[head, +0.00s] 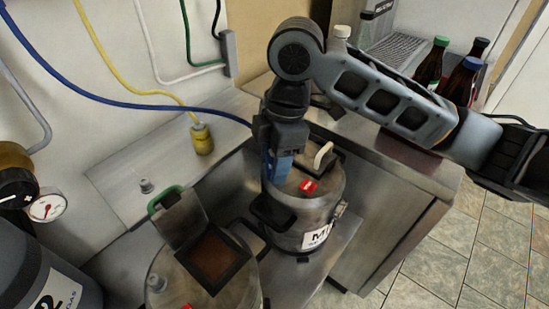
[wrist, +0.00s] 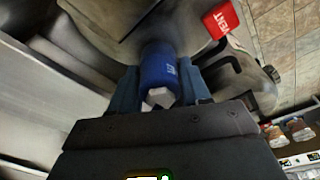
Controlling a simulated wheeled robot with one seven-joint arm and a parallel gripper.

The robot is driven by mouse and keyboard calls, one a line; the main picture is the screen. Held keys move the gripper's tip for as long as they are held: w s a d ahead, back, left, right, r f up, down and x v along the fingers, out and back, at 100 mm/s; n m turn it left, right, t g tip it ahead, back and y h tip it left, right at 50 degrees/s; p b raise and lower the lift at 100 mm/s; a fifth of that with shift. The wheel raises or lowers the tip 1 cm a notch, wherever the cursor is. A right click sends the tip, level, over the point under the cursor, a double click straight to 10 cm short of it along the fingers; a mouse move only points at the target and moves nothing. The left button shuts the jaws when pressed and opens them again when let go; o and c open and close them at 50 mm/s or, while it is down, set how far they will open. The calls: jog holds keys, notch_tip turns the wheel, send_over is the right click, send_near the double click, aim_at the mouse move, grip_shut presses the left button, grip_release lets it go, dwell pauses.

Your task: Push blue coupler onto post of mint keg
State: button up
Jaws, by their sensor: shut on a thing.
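The mint keg (head: 326,208) is a grey metal keg with a white label, only partly readable as "M…". It stands upright in the middle of the head view, and its top (wrist: 195,30) fills the upper part of the wrist view. My gripper (head: 278,172) points down over the left side of the keg's top. It is shut on the blue coupler (wrist: 158,66), which sits between the two fingers. The coupler's far end is close to the keg's top. The post is hidden behind the coupler and fingers, so I cannot tell whether they touch.
A red vent tag (head: 308,186) and a pale lid handle (head: 323,154) are on the keg's top. A second keg (head: 165,262) with a raised hatch is at front left. A yellow coupler (head: 202,138) stands on the steel counter. Brown bottles (head: 459,82) are at right.

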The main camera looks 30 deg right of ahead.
dwell(0.3)
jog(key=o, duration=1.7)
jog(key=shift+f, duration=0.1)
jog(key=shift+r+p, duration=3.05)
jog(key=shift+r, duration=0.75)
jog(key=shift+s, duration=0.15)
